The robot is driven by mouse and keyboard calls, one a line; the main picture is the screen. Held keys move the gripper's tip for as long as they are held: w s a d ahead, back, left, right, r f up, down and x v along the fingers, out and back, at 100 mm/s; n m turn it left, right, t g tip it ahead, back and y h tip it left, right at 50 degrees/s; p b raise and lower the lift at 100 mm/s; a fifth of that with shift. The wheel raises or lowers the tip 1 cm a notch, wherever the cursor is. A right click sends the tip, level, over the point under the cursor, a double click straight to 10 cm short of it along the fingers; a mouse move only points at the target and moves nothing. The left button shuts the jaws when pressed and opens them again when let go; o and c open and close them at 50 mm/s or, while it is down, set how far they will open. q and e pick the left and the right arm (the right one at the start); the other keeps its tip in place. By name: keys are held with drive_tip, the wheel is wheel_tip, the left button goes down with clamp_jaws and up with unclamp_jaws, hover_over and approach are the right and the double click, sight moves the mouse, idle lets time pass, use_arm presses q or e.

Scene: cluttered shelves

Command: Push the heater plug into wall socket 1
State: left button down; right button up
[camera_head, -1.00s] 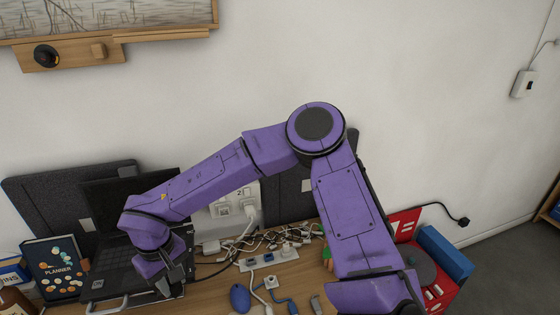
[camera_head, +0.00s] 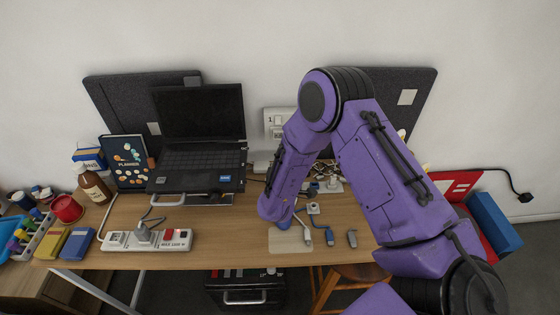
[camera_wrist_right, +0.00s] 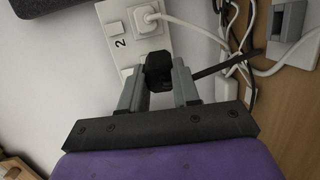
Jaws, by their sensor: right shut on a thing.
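My right gripper (camera_wrist_right: 157,82) is shut on a black plug (camera_wrist_right: 157,67) in the right wrist view, with a finger on each side. A dark cable runs from the plug to the right. The plug is in front of the lower part of the white wall socket plate (camera_wrist_right: 120,45), which is marked 2 where it shows. Whether the plug touches the plate cannot be told. A white plug (camera_wrist_right: 147,17) sits in its upper part. In the head view the plate (camera_head: 277,118) shows a 1 at its left, and my purple arm hides the rest and the gripper. My left gripper is not in view.
A laptop (camera_head: 200,150) stands left of the plate. White cables (camera_wrist_right: 215,38) and a grey-white block (camera_wrist_right: 290,25) lie right of the gripper. A power strip (camera_head: 145,240) lies at the desk front. Another black plug (camera_head: 525,197) hangs at the far right.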

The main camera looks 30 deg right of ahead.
drive_tip(key=a+n+t+y, duration=0.1)
drive_tip(key=w+a+n+t+y, duration=0.1)
drive_tip(key=t, duration=0.1)
drive_tip(key=shift+w+f+n+t, duration=0.1)
drive_tip(key=shift+n+t, duration=0.2)
drive_tip(key=b+x, duration=0.1)
drive_tip(key=x, duration=0.3)
drive_tip(key=shift+w+d, duration=0.2)
drive_tip(key=shift+w, duration=0.1)
drive_tip(key=shift+w+d, duration=0.2)
drive_tip(key=shift+w, duration=0.15)
idle(0.9)
drive_tip(key=shift+b+x, duration=0.55)
drive_tip(key=shift+x, duration=0.4)
idle(0.4)
